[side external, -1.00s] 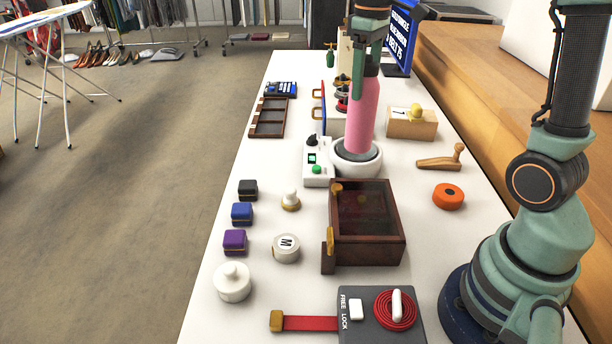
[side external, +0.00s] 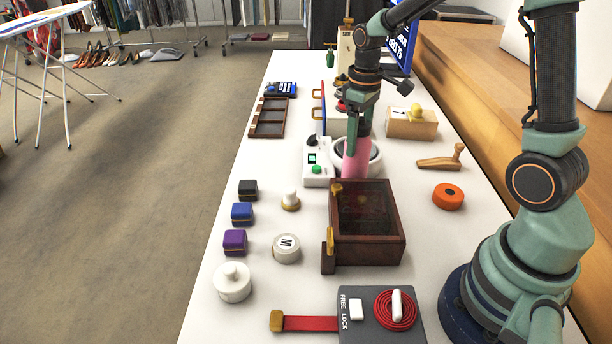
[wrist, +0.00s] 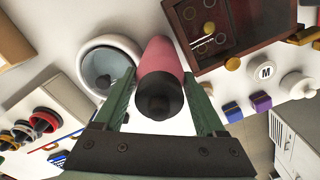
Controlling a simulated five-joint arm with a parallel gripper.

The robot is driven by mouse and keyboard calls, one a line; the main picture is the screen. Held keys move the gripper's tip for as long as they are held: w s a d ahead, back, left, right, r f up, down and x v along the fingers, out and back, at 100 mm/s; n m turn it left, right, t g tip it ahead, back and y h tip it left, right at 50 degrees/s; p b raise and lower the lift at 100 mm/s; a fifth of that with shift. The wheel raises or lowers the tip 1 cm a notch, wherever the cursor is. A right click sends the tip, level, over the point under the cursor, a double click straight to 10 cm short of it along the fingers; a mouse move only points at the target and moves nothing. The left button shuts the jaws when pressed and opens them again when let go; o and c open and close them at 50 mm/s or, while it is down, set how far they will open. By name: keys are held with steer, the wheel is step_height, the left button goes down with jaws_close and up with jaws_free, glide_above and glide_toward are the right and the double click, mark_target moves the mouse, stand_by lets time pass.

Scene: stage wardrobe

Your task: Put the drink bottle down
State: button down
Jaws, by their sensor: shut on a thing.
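The pink drink bottle (side external: 355,160) with its black cap (wrist: 158,98) is held by my gripper (side external: 355,135). In the side external view it is just left of and partly in front of the white round bowl (side external: 376,164), behind the dark wooden box (side external: 367,252), which hides its lower end. I cannot tell whether its base touches the table. In the wrist view the bottle's pink body (wrist: 160,58) points away between my two green fingers, with the bowl (wrist: 84,62) on its left and the box (wrist: 212,62) at its upper right.
A white device with a green button (side external: 317,170) stands close left of the bottle. A wooden block with a yellow knob (side external: 412,128), a wooden handled tool (side external: 438,163) and an orange roll (side external: 448,196) lie to the right. Bare white table shows right of the box.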

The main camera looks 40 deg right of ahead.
jaws_free()
steer(key=shift+f, duration=0.1)
step_height(320, 180, up, 12)
steer(key=shift+a+r, duration=0.1)
steer(key=shift+s+a+r, duration=0.15)
steer(key=shift+a+r, duration=0.05)
steer(key=shift+r, duration=0.05)
steer(key=s+a+m+t, duration=0.2)
steer(key=s+a+t, duration=0.3)
steer(key=s+a, duration=0.2)
steer(key=shift+s+a+f+t, duration=0.2)
steer(key=shift+s+a+t, duration=0.15)
steer(key=shift+s, duration=0.85)
